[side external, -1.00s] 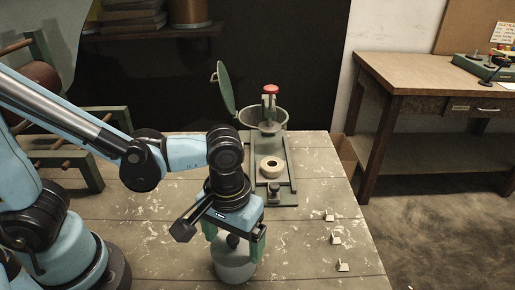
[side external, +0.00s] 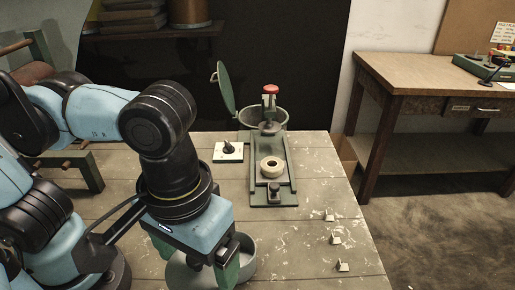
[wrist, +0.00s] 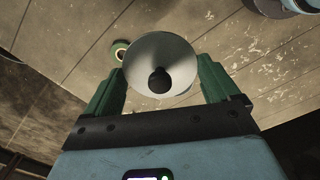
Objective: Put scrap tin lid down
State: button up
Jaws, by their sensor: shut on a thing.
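The scrap tin lid (wrist: 145,50) is a pale grey disc with a black knob (wrist: 158,81). In the wrist view it sits between the two green fingers of my gripper (wrist: 160,85), which is shut on it. The gap between lid and table cannot be told.
Several small pale pieces (side external: 336,239) lie along the right edge.

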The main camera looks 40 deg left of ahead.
jog(key=shift+s+d+r, duration=0.25)
jog(key=shift+s+d, duration=0.05)
jog(key=shift+s, duration=0.05)
jog(key=shift+w+d, duration=0.2)
jog(key=shift+w, duration=0.1)
jog(key=w+d+f, duration=0.1)
jog(key=w+f, duration=0.1)
jog(key=w, duration=0.3)
jog(key=w+d+f, duration=0.2)
jog(key=w+f, duration=0.1)
jog(key=w, duration=0.3)
send_over(281, 237)
notch_tip(281, 237, down, 7)
jog(key=shift+r, duration=0.1)
jog(key=shift+f, duration=2)
jog(key=shift+f, duration=0.1)
jog(key=o, duration=0.6)
jog(key=shift+o, duration=0.8)
